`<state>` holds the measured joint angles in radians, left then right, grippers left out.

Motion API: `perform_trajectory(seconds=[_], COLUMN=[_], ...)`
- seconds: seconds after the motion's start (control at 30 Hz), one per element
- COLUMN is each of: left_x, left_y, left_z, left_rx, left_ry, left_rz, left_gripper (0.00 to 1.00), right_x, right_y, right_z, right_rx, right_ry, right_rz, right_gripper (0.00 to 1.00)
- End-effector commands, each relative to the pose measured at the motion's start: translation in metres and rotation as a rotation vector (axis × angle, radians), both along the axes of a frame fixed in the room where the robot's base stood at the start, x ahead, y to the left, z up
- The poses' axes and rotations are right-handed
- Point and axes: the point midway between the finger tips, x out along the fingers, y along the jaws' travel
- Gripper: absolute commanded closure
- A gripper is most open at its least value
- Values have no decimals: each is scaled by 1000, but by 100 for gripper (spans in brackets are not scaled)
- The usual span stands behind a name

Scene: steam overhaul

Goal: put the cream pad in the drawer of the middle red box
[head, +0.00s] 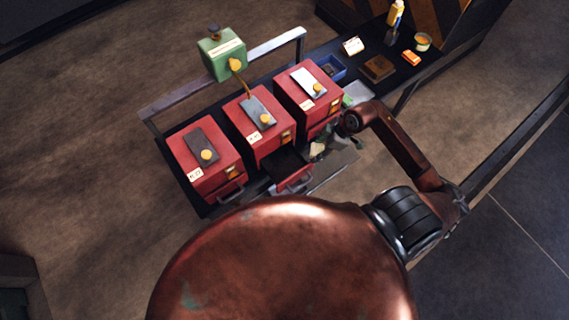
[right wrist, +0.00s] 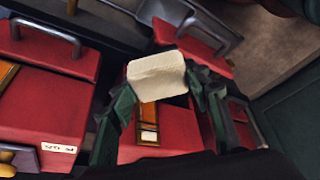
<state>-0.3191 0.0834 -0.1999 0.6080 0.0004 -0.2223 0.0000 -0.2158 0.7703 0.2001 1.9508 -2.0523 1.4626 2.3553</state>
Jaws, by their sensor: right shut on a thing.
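The middle red box (head: 257,124) stands between two other red boxes on the bench. Its drawer (head: 289,174) is pulled out, with a dark interior and a red front with a handle. My right gripper (head: 328,143) is to the right of the open drawer, near the right red box. It is shut on the cream pad (head: 317,149). In the right wrist view, the pale, block-like pad (right wrist: 157,76) sits between the two dark green fingers (right wrist: 160,92), with red surfaces behind it. The exact height of the pad above the bench is unclear. My left gripper does not show.
The left red box (head: 206,163) and the right red box (head: 308,91) have shut drawers. A green box (head: 221,54) stands behind. A blue tray (head: 332,68), a brown block (head: 378,69) and small items lie on the bench farther right.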

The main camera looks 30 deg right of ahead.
Motion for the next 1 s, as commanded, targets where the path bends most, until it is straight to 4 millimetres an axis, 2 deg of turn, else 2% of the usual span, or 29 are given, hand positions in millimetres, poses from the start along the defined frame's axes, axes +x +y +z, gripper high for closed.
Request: perform_trajectory(seconds=[0.03,0.2,0.3,0.5,0.7,0.87,1.0], left_x=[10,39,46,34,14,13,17], left_y=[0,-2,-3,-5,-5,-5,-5], left_z=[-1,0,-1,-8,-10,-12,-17], left_rx=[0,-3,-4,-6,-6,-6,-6], left_ry=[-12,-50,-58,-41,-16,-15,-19], left_rz=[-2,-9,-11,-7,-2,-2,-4], left_gripper=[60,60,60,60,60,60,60], right_x=[8,31,44,58,64,69,67], right_y=[12,47,67,88,96,104,103], right_z=[-4,-22,-33,-69,-81,-93,-116], right_rx=[6,7,5,4,3,3,3], right_ry=[-4,-5,-3,0,-1,0,4], right_rz=[3,6,6,3,3,3,2], right_gripper=[83,83,83,83,83,83,83])
